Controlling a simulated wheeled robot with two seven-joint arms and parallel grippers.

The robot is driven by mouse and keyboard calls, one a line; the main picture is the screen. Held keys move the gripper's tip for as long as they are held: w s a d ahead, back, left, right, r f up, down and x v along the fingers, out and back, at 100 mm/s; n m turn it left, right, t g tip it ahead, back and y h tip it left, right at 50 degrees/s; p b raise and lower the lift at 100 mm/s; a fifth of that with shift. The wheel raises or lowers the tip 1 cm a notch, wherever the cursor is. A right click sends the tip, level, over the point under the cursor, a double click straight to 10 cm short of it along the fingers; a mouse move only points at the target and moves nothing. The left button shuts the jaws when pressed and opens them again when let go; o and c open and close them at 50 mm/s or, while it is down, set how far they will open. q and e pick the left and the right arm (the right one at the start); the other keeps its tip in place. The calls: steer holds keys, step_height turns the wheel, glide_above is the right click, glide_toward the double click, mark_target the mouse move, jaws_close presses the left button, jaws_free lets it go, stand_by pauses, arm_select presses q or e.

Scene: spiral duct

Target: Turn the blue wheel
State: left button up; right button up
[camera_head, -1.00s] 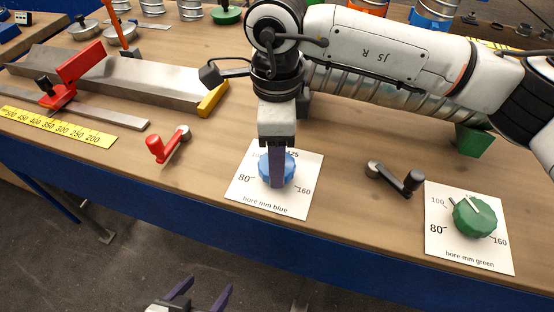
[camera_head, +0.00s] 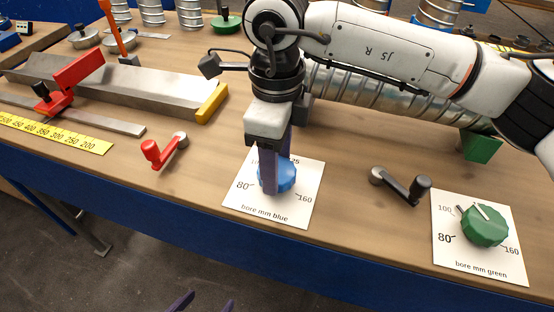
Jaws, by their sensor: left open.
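The blue wheel (camera_head: 285,174) sits on a white card (camera_head: 250,206) marked "bore mm blue", with 80 and 160 showing. My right gripper (camera_head: 272,182) points down over the wheel. One dark purple finger stands in front of the wheel's left part, and the other shows partly behind it. The wheel's pointer is hidden, and whether the fingers press on the wheel cannot be told. My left gripper (camera_head: 204,304) shows only its two purple fingertips at the bottom edge. They are apart with nothing seen between them, well below the table edge.
A green wheel (camera_head: 484,227) on its own card stands at the right. A black crank (camera_head: 401,186) and a red-handled crank (camera_head: 164,150) lie to either side of the blue wheel. A metal rail (camera_head: 120,84) lies at left. A spiral duct (camera_head: 352,94) runs behind my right arm.

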steer(key=o, duration=1.1)
steer(key=shift+c, duration=0.2)
step_height(320, 180, up, 10)
steer(key=shift+r+b, duration=0.2)
steer(key=shift+b, duration=0.1)
